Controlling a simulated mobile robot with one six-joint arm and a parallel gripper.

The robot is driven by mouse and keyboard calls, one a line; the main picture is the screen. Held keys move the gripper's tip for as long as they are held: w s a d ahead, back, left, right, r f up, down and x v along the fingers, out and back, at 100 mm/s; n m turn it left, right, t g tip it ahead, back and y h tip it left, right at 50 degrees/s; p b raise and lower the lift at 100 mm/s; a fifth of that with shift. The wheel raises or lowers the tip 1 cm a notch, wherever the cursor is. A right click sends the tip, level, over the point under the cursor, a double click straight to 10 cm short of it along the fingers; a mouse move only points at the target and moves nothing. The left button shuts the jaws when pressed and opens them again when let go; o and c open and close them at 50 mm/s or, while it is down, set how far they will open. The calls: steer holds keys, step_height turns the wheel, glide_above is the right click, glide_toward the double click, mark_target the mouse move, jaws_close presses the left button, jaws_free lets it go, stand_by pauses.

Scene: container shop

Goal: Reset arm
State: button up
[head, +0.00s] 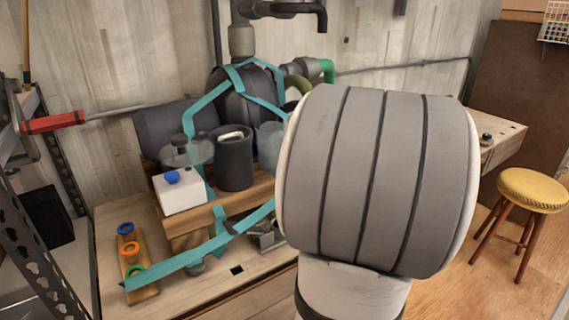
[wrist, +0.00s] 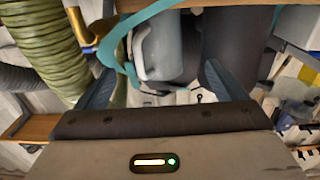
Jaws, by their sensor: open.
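My gripper (wrist: 160,90) shows in the wrist view with its two dark blue-grey fingers spread wide apart. A light grey container (wrist: 165,50) and a dark cylinder (wrist: 228,45) are seen beyond and between the fingers. I cannot tell how far they are from the fingertips, and I see nothing held. In the head view the gripper itself is hidden behind my large grey arm link, which covers the middle right of the picture.
A wooden workbench (head: 110,225) holds a dark grey canister (head: 233,160), a white box with a blue cap (head: 180,190) and a teal strap (head: 190,258). A ribbed green hose (wrist: 45,40) is at left in the wrist view. A yellow stool (head: 532,188) stands at right.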

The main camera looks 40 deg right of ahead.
steer(key=shift+s+a, duration=0.1)
steer(key=shift+s, duration=0.35)
steer(key=shift+w, duration=0.1)
steer(key=w+a+r+m+g+h+p, duration=0.2)
steer(key=a+r+g+h+p, duration=0.1)
steer(key=a+g+p, duration=0.45)
steer(key=s+a+n+g+y+p, duration=0.1)
steer(key=s+a+g+y+p, duration=0.1)
steer(key=s+a, duration=0.5)
steer(key=s+a+n+g+y+p, duration=0.2)
steer(key=s+a+g+p, duration=0.2)
steer(key=a, duration=0.8)
steer(key=s+r+g, duration=0.1)
steer(key=s+g, duration=0.1)
steer(key=s, duration=0.1)
steer(key=shift+y, duration=0.3)
